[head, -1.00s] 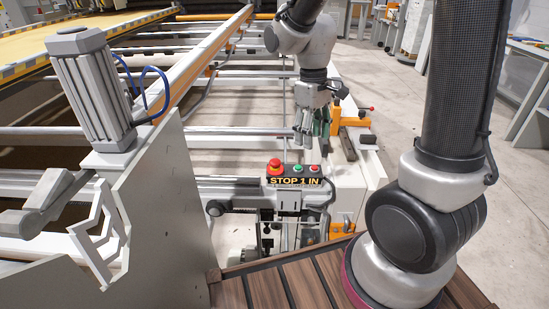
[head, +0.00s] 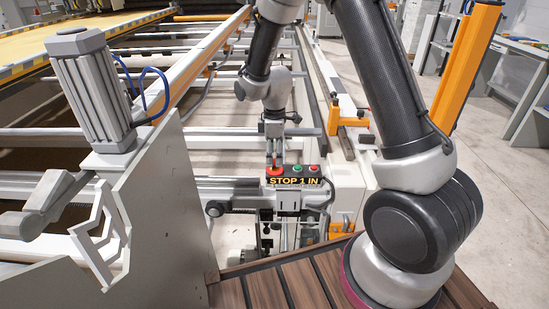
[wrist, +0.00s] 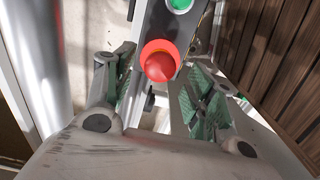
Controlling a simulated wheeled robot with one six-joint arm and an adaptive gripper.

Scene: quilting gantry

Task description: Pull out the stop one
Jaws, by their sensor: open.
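The red mushroom stop button (head: 275,171) sits at the left end of a small dark control box (head: 303,183) with a label reading "STOP 1 IN". In the wrist view the stop button (wrist: 160,66) shows as a red dome on a brighter red ring, between the two fingers. My gripper (head: 274,157) points down just above the button and partly hides it. In the wrist view my gripper (wrist: 163,82) is open, with green pads on either side of the button. I cannot tell whether a finger touches it.
A green button (head: 297,169) and a smaller red button (head: 313,169) are beside it on the same box. White rails (head: 215,132) run behind the box. A grey machine plate with a motor (head: 95,90) stands at the left. A wooden slatted platform (head: 285,285) is in front.

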